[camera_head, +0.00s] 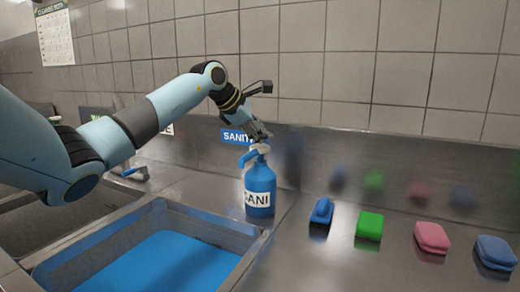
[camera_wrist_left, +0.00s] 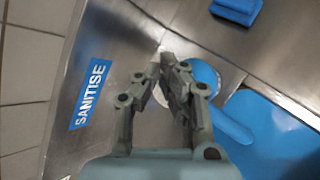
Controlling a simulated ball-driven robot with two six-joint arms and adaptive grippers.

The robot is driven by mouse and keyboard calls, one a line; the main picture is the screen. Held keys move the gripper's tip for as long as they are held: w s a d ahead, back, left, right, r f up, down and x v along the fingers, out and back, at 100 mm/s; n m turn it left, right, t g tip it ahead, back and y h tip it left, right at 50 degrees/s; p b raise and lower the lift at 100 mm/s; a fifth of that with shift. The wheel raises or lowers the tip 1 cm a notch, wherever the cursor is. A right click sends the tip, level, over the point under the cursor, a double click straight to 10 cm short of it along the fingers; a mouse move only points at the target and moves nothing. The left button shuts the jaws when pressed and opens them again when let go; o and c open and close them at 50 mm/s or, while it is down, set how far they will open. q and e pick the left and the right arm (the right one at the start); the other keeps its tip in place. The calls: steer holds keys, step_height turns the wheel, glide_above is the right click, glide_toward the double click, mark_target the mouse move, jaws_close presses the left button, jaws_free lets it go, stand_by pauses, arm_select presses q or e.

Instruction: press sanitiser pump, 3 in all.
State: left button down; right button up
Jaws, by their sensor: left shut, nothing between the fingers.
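The blue sanitiser bottle (camera_head: 260,182) stands upright on the steel counter, its label partly reading "SANI". Its pale pump head (camera_head: 256,150) is on top, with a nozzle pointing left. My left gripper (camera_head: 259,136) is shut and empty, its fingertips right above the pump head; I cannot tell whether they touch it. In the left wrist view the shut fingers (camera_wrist_left: 168,62) lie over the pump, and part of the blue bottle (camera_wrist_left: 205,75) shows beside them. The fingers hide much of the pump there. My right gripper is not in view.
A steel basin (camera_head: 190,222) with blue liquid lies in front of the bottle. A tiled wall (camera_head: 350,60) rises behind.

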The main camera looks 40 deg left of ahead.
mark_target(261, 147)
arm_select(q)
steer(key=shift+f+b, duration=0.85)
steer(key=shift+f, duration=0.35)
stand_by(1.0)
steer(key=shift+r, duration=0.1)
steer(key=shift+r+p, duration=0.8)
steer(key=shift+r, duration=0.6)
steer(key=shift+r, duration=0.1)
steer(key=shift+r+p, duration=1.5)
steer(key=shift+r, duration=1)
steer(key=shift+f, duration=0.15)
